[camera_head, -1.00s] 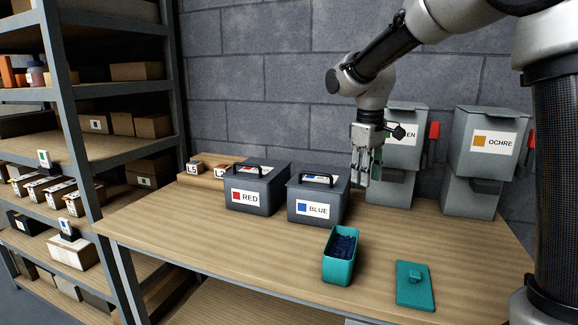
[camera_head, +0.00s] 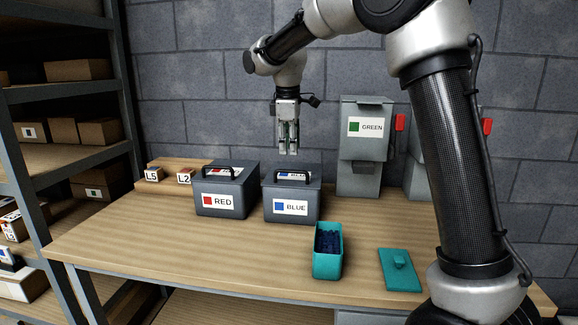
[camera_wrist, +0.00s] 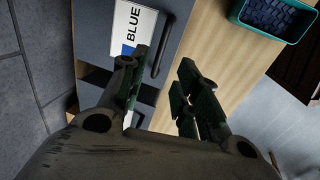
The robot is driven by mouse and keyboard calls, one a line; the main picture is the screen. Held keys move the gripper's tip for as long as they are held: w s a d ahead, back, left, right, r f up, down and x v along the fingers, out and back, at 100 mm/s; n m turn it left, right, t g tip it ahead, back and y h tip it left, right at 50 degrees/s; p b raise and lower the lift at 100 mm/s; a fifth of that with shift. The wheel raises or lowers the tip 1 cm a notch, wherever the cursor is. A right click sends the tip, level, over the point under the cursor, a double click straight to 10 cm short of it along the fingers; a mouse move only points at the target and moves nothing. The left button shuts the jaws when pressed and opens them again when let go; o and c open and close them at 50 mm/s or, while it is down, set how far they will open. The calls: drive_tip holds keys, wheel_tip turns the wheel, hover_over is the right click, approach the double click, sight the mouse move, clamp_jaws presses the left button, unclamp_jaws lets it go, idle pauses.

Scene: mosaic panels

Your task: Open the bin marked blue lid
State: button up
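The bin marked BLUE (camera_head: 292,190) is a dark grey box on the table with a closed lid. Its lid carries a black bar handle (camera_head: 293,177) and a second BLUE label. My gripper (camera_head: 288,153) points down above the rear part of this lid, apart from it. In the wrist view, the lid (camera_wrist: 92,35) lies left of centre, with the handle (camera_wrist: 165,45) beyond the fingers. My gripper (camera_wrist: 165,98) is open there, with a gap between its finger pads and nothing held. The fingers hide part of the lid.
The RED bin (camera_head: 226,188) stands close on the left. A GREEN grey bin (camera_head: 364,157) stands behind on the right. A teal box (camera_head: 326,267) with dark blue pieces and a teal lid (camera_head: 398,275) lie in front. The table's front left is clear.

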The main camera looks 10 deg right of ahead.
sight(291, 171)
drive_tip(key=f, duration=0.2)
drive_tip(key=w+f, duration=0.1)
drive_tip(key=f, duration=0.4)
drive_tip(key=shift+w+d+f, duration=0.15)
drive_tip(key=shift+d+f, duration=0.05)
drive_tip(key=shift+d, duration=0.15)
clamp_jaws()
